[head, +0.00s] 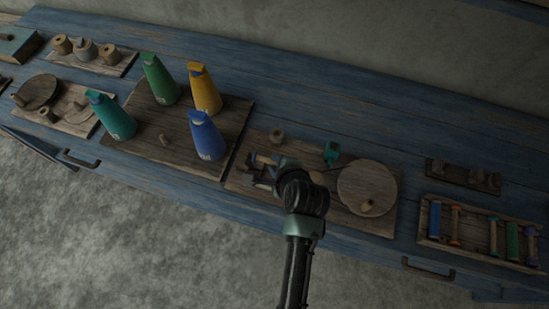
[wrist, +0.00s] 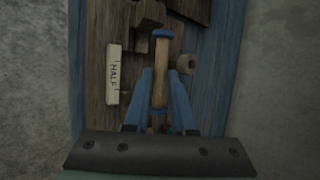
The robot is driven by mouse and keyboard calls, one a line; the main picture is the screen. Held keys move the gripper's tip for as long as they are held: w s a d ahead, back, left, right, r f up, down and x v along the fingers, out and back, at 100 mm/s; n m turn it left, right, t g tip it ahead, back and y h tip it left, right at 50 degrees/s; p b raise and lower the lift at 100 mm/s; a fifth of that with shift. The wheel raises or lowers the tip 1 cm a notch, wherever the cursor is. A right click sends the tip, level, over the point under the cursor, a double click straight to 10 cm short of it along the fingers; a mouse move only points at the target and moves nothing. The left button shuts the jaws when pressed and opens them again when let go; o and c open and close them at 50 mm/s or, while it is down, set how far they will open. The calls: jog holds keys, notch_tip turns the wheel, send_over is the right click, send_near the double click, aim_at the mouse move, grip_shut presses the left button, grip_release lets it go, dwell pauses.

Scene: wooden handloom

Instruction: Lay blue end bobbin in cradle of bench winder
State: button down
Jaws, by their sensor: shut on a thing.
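The blue end bobbin (wrist: 161,75) is a pale wooden rod with a blue end. My gripper (wrist: 161,92) has its blue fingers shut on it in the wrist view. The blue end points away from the gripper, toward dark wooden blocks (wrist: 148,16). In the head view my gripper (head: 266,168) is over the left part of the bench winder's board (head: 330,208). The winder has a large pale wheel (head: 367,184) at right. My wrist covers part of the winder, and I cannot clearly make out its cradle or whether the bobbin touches it.
A pale tag marked HALF (wrist: 114,75) lies left of the bobbin, and a small wooden spool (wrist: 186,63) is right of it. A board with upright cones (head: 207,137) stands left of the winder. A bobbin tray (head: 474,249) stands at right. The bench's back strip is clear.

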notch_tip(320, 180, down, 3)
jog(key=b, duration=0.2)
jog(key=shift+b, duration=0.4)
jog(key=shift+f+b, duration=0.65)
jog(key=shift+f, duration=0.85)
jog(key=c, duration=0.7)
grip_release()
jog(key=shift+s+f, duration=0.1)
jog(key=shift+f, duration=0.05)
jog(key=p+v, duration=0.1)
jog(key=v, duration=1.2)
jog(key=shift+w+r, duration=0.2)
jog(key=shift+r, duration=0.05)
